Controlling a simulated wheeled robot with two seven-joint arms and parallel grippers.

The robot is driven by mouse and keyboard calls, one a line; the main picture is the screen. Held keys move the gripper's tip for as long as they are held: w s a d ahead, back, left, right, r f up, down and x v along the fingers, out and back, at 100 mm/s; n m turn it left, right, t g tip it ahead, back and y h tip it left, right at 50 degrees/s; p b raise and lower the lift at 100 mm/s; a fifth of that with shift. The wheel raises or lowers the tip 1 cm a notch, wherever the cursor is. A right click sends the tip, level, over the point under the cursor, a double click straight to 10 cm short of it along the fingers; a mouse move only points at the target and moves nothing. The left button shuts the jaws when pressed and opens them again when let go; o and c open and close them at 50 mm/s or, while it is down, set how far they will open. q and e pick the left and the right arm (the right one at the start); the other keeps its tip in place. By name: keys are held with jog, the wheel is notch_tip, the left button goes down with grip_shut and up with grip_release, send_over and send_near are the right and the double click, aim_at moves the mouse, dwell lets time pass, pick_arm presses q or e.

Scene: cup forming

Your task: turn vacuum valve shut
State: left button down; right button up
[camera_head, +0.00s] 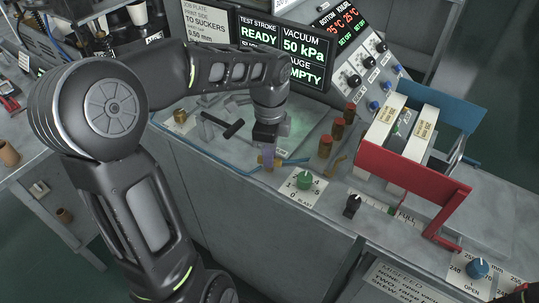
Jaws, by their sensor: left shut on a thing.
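My left gripper (267,157) reaches down to the bench top from the left. It is shut on a narrow piece at the blue lever (292,162), which sticks out to the right of the fingers. The fingers hide most of what they hold, so its exact turn angle is unclear. A display (304,57) at the back reads VACUUM 50 kPa and READY. My right gripper is not clearly in view.
A green knob (305,180) marked BLAST is close to the right of my left gripper. A dark T-handled tool (222,126) lies behind left.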

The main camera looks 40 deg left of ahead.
pick_arm(q)
jog(key=n+b, duration=0.1)
jog(key=n, duration=0.2)
jog(key=shift+n, duration=0.4)
jog(key=n, duration=0.3)
jog(key=shift+n+b, duration=0.3)
jog(key=shift+b, duration=0.05)
jog(key=n+b, duration=0.1)
jog(key=n, duration=0.5)
jog(key=shift+n, duration=0.3)
jog(key=c, duration=1.5)
grip_release()
jog(key=shift+o, duration=0.2)
